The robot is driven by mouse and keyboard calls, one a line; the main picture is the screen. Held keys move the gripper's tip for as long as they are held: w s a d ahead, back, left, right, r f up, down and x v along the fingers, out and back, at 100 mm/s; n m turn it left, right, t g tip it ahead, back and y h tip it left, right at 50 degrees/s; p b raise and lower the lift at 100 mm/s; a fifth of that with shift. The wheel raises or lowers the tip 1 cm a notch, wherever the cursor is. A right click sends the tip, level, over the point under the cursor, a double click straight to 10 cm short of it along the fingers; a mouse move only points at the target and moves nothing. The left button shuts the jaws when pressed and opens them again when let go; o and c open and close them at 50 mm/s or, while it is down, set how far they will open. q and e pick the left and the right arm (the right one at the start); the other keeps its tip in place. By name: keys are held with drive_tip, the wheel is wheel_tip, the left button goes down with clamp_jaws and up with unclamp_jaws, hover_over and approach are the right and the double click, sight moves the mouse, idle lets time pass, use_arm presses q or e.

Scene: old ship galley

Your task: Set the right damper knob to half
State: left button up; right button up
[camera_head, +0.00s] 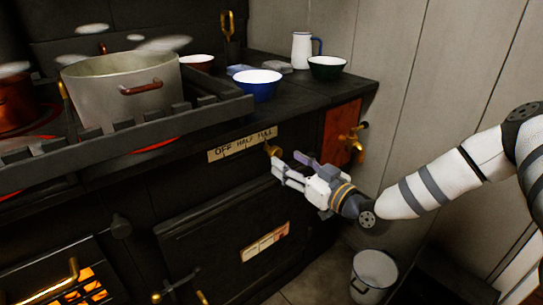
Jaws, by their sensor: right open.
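The right damper knob (272,150) is a small brass knob on the black stove front, just below the right end of a label plate (242,144) reading OFF HALF FULL. My right gripper (286,165) comes in from the right with its fingers pointed at the knob. The fingers are apart, with the tips close below and right of the knob. I cannot tell if they touch it. The knob's exact setting is too small to read. My left gripper is not in view.
A large steaming pot (125,92) stands behind a stove rail (130,135). A bucket (374,272) stands on the floor.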

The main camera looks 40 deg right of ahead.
sight(277, 156)
drive_tip(key=w, duration=0.4)
drive_tip(key=w+b, duration=0.1)
drive_tip(key=w, duration=0.1)
drive_tip(key=shift+w+a+f, duration=0.1)
drive_tip(key=shift+w+a, duration=0.15)
drive_tip(key=shift+a, duration=0.05)
clamp_jaws()
